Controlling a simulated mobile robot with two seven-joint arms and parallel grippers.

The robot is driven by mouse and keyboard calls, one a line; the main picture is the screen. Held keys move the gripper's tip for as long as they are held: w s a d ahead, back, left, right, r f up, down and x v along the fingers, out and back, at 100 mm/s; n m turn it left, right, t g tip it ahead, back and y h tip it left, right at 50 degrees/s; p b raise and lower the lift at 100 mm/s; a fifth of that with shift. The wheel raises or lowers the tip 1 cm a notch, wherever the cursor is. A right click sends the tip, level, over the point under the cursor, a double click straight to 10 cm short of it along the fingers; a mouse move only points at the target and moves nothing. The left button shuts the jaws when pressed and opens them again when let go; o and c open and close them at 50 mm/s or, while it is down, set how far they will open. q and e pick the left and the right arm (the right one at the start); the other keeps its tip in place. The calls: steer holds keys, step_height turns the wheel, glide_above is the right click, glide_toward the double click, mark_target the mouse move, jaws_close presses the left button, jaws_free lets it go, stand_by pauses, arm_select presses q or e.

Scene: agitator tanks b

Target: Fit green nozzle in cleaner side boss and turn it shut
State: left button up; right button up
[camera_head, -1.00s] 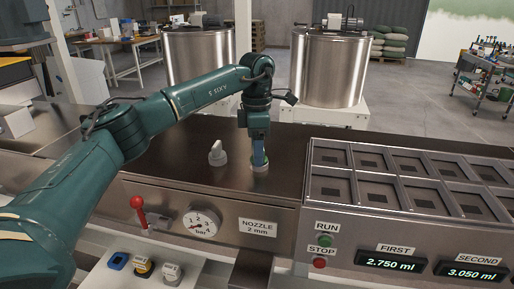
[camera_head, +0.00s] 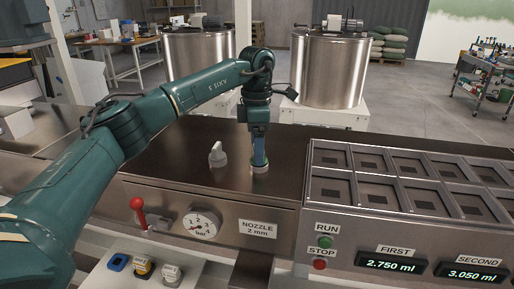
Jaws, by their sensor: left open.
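My left gripper (camera_head: 260,158) reaches down from above onto the steel machine top. Its fingers are open, with their tips at a small pale and green round piece (camera_head: 260,169), apparently the green nozzle in its boss. The fingers hide most of this piece, so I cannot tell how far it is seated or turned. A pale grey knob-like fitting (camera_head: 217,156) stands upright on the same top, left of the gripper and apart from it. A label (camera_head: 258,229) on the front panel reads NOZZLE 2 mm. My right gripper is out of view.
A red-knobbed lever (camera_head: 138,204) and a pressure gauge (camera_head: 202,224) are on the front panel. Below is a pale shelf with blue, yellow and grey pieces (camera_head: 143,267). A compartment tray (camera_head: 400,180) with displays stands right. Steel tanks (camera_head: 329,70) stand behind.

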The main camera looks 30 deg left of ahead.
arm_select(q)
steer(key=shift+r, duration=2.2)
